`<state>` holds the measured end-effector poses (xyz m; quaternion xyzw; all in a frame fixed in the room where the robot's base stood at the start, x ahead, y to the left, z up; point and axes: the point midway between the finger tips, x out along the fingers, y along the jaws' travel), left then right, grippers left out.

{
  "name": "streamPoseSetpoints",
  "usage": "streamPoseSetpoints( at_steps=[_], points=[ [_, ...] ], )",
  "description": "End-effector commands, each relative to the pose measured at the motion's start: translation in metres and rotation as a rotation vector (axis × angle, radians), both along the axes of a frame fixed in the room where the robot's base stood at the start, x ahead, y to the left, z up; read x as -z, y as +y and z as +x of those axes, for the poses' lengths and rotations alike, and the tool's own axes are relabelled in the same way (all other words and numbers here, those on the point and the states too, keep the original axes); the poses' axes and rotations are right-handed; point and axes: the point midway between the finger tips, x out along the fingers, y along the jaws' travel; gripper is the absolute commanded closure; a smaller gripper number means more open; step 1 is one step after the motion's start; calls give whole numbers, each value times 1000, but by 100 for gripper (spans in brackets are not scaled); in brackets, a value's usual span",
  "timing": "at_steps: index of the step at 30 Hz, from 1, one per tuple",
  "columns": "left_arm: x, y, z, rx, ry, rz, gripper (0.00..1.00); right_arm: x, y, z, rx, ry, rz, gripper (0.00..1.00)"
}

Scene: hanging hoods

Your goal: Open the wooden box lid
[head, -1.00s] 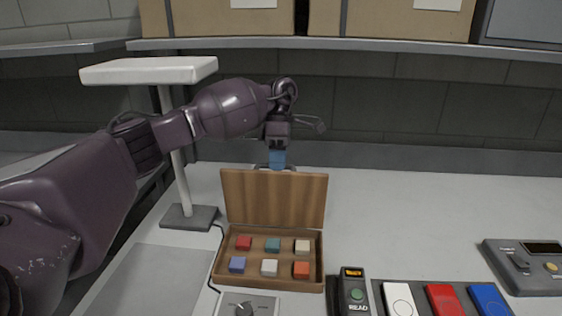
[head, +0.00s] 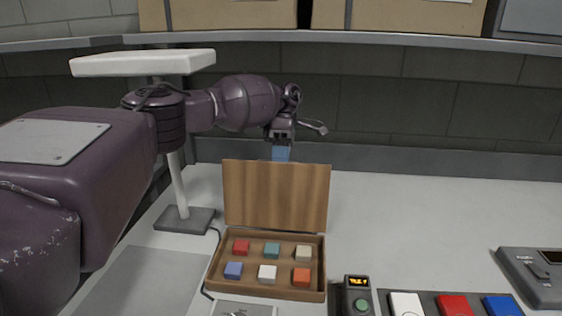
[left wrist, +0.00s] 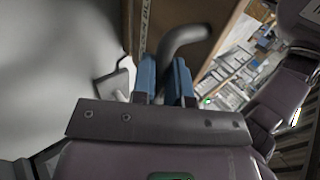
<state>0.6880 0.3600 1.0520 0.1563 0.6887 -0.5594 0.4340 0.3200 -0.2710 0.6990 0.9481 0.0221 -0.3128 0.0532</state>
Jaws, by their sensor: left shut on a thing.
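The wooden box (head: 266,291) stands on the table with its lid (head: 276,197) raised at its back edge, inner face towards me. The box holds several small coloured blocks. My left gripper (head: 281,154) is behind the lid's top edge; its blue fingertips are partly hidden there. My right gripper is not in view.
A white-topped stand (head: 176,190) is at the left. A dial device (head: 240,309), a handheld reader (head: 358,297) and coloured pads (head: 454,304) are in front. A grey console (head: 535,276) is at the right. A shelf with cartons (head: 400,14) hangs above. The table right of the lid is clear.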

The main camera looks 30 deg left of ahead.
Motion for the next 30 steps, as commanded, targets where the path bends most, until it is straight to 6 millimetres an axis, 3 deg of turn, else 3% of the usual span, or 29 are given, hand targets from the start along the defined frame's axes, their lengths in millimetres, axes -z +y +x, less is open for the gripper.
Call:
streamPoseSetpoints(
  at_steps=[1, 22, 23, 27, 30],
  points=[
    [16, 0, 2, -3, 19, 7, 100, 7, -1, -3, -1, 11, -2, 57],
    [9, 8, 6, -21, 19, 1, 100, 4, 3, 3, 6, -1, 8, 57],
    [9, 8, 6, -22, 19, 1, 84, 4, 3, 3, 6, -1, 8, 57],
    [7, 8, 6, -21, 18, 0, 63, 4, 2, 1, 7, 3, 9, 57],
    [6, 8, 6, -20, 17, -1, 60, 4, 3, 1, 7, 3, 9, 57]
  ],
)
